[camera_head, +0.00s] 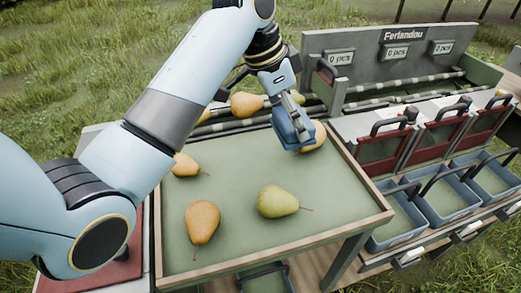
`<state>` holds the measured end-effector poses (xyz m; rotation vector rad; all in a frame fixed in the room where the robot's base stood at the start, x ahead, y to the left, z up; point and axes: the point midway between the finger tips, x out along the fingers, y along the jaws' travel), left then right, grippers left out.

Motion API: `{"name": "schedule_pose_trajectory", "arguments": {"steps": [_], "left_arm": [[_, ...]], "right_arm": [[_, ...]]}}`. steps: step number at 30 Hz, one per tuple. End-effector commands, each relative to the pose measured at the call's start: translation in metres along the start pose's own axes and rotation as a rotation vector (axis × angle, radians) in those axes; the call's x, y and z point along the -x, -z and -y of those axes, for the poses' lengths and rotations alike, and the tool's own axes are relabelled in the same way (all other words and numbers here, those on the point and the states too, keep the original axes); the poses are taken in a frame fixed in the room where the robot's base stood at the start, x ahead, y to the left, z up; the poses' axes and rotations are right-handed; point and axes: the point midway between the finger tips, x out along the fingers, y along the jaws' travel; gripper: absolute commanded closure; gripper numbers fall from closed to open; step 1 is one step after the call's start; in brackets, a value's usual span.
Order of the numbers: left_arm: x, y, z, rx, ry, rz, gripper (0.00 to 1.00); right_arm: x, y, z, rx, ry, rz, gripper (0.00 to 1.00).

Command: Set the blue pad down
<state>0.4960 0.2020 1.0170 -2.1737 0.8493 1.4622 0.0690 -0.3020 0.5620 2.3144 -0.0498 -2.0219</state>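My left arm reaches in from the left over the green-topped sorting table (240,165). Its gripper (291,124) points down near the table's back right and is shut on the blue pad (288,131). The pad is at the fingertips, tilted, just above or touching the tabletop; I cannot tell which. A yellow-brown pear (316,138) lies right beside the pad, partly hidden by it. My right gripper is not in view.
Pears lie on the table: green (277,202), brown (202,221) and yellow (185,165). Another pear (246,104) is on the roller conveyor (225,126) behind. Blue bins (399,240) and red flaps (437,138) stand right. The table's centre is clear.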

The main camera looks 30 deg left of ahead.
Motion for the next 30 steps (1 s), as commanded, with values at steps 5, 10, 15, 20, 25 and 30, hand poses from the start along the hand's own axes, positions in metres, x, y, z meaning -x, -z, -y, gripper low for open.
{"name": "schedule_pose_trajectory", "arguments": {"steps": [5,10,15,20,25,30], "left_arm": [[-0.01,-0.034,0.031,0.002,0.004,0.011,0.46],[-0.022,-0.067,0.063,0.003,0.003,0.007,0.46],[-0.03,-0.087,0.082,0.002,0.002,0.003,0.46],[-0.039,-0.094,0.086,0.003,0.0,0.002,0.46],[-0.063,-0.104,0.086,0.003,-0.001,0.002,0.46],[-0.07,-0.106,0.086,0.0,0.002,0.001,0.46]], "right_arm": [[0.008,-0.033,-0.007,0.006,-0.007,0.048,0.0],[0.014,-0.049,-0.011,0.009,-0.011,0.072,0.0],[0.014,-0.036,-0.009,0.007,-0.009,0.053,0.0],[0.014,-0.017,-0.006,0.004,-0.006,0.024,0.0],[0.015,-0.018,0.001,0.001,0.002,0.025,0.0],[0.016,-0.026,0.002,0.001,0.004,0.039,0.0]]}}
